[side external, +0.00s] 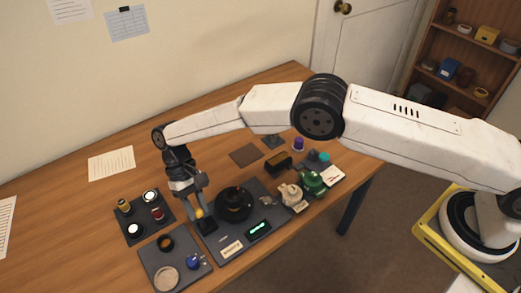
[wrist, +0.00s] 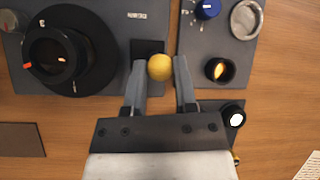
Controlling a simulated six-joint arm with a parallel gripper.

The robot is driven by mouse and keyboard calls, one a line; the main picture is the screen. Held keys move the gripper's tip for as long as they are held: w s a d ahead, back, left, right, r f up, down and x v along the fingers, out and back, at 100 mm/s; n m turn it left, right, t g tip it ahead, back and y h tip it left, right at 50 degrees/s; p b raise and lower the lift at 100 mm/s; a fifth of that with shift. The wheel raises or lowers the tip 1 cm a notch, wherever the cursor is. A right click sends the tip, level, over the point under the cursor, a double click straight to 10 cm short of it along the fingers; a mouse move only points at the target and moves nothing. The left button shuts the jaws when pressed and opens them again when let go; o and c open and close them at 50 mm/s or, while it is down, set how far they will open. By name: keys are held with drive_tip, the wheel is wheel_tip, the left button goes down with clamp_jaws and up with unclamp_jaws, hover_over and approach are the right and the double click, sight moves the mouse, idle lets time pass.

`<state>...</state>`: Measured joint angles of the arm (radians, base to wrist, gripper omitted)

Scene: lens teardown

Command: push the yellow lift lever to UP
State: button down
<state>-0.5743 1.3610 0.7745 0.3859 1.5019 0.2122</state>
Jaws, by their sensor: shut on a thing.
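The yellow lift lever's round knob (wrist: 160,67) is between the two grey fingers of my gripper (wrist: 161,76) in the wrist view, and the gripper is shut on it. In the side external view the yellow knob (side external: 199,213) shows low at the tips of my gripper (side external: 198,210). The lever stands over a small black block (side external: 207,225) at the left end of a dark grey base plate (side external: 215,253). The lever's shaft is hidden, and I cannot read any UP mark.
A black round lens unit (side external: 234,203) sits on the same plate, close right of my gripper, with a green-lit display (side external: 259,229) in front. A dark tray (side external: 132,239) with small parts is left; another tray (side external: 182,284) is nearer. A green object (side external: 312,183) stands right.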

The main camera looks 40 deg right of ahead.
drive_tip(key=shift+w+a+f+g, duration=0.25)
drive_tip(key=shift+w+g, duration=0.2)
drive_tip(key=shift+g, duration=0.15)
drive_tip(key=shift+d+r+g, duration=0.1)
drive_tip(key=shift+g, duration=0.2)
idle(0.4)
drive_tip(key=shift+c, duration=2.2)
unclamp_jaws()
drive_tip(key=shift+o, duration=0.2)
drive_tip(key=shift+d, duration=0.1)
drive_tip(key=shift+r, duration=0.35)
